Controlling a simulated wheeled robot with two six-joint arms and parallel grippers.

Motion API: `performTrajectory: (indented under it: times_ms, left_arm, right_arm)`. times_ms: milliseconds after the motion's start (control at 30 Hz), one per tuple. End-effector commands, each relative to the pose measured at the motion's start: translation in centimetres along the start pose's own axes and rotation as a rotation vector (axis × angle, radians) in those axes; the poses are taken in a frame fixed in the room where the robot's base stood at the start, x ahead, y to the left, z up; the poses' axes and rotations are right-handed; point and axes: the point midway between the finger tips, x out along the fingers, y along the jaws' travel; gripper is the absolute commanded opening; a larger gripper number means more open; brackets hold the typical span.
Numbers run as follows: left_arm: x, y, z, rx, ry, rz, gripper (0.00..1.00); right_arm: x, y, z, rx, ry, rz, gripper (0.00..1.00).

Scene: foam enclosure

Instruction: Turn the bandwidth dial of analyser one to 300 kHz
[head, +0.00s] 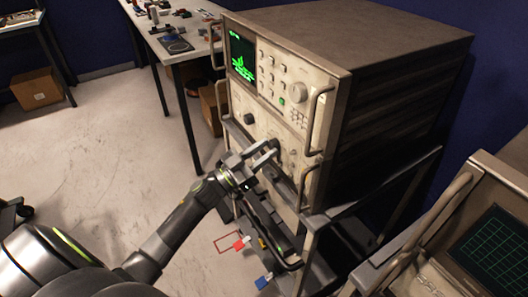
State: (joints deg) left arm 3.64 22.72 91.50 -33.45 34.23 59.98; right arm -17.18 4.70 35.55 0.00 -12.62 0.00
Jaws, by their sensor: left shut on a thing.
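The analyser (395,45) stands on a cart, with a lit green screen (243,58) and a large pale knob (300,92) on its upper front panel. A dark round dial (249,118) sits at the left of its lower panel. My left gripper (270,152) reaches the lower panel from the left and is shut on a dial there. The fingers hide most of that dial, and I cannot read its marking or setting. My right gripper is not in view.
Upright handles, one at the right front edge (318,122), stick out beside the panel. A second instrument with a grid screen (497,248) stands lower right. The floor at left is mostly clear.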

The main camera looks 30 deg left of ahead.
Motion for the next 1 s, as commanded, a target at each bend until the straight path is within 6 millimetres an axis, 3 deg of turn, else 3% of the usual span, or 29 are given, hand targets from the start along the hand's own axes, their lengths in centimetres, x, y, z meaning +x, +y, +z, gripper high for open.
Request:
performTrajectory:
  times_ms: [500, 1000]
  left_arm:
    - [0.00, -0.39, 0.01, 0.360, -0.001, 0.150, 0.07]
    - [0.01, -0.48, -0.05, 0.490, -0.002, 0.203, 0.07]
  right_arm:
    - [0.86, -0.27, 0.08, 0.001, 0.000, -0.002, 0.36]
    - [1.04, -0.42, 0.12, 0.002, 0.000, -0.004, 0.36]
